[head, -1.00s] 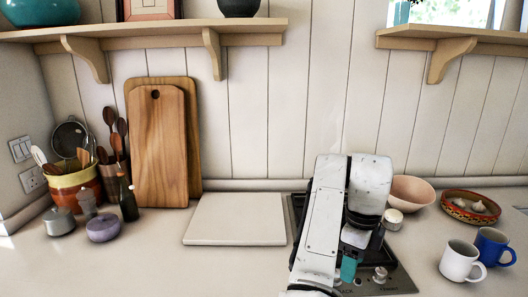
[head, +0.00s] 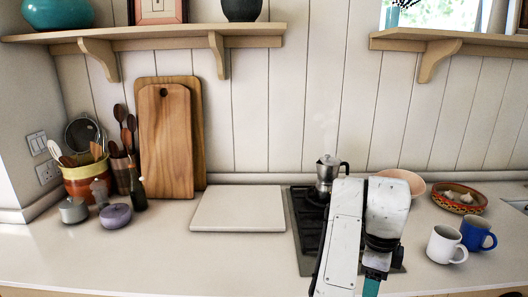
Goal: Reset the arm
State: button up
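My arm shows in the head view as a white, scuffed link rising from the bottom edge, right of centre, and bending over at the top. It stands in front of the right part of the dark stove top (head: 306,232). A teal part shows low on the arm at the bottom edge. The fingers of my gripper are not visible, so whether it holds anything cannot be seen.
A steaming moka pot (head: 328,174) stands on the stove behind the arm. A pink bowl (head: 402,180), a patterned dish (head: 459,198), a white mug (head: 445,245) and a blue mug (head: 478,234) stand to the right. A pale board (head: 238,209) lies left of the stove.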

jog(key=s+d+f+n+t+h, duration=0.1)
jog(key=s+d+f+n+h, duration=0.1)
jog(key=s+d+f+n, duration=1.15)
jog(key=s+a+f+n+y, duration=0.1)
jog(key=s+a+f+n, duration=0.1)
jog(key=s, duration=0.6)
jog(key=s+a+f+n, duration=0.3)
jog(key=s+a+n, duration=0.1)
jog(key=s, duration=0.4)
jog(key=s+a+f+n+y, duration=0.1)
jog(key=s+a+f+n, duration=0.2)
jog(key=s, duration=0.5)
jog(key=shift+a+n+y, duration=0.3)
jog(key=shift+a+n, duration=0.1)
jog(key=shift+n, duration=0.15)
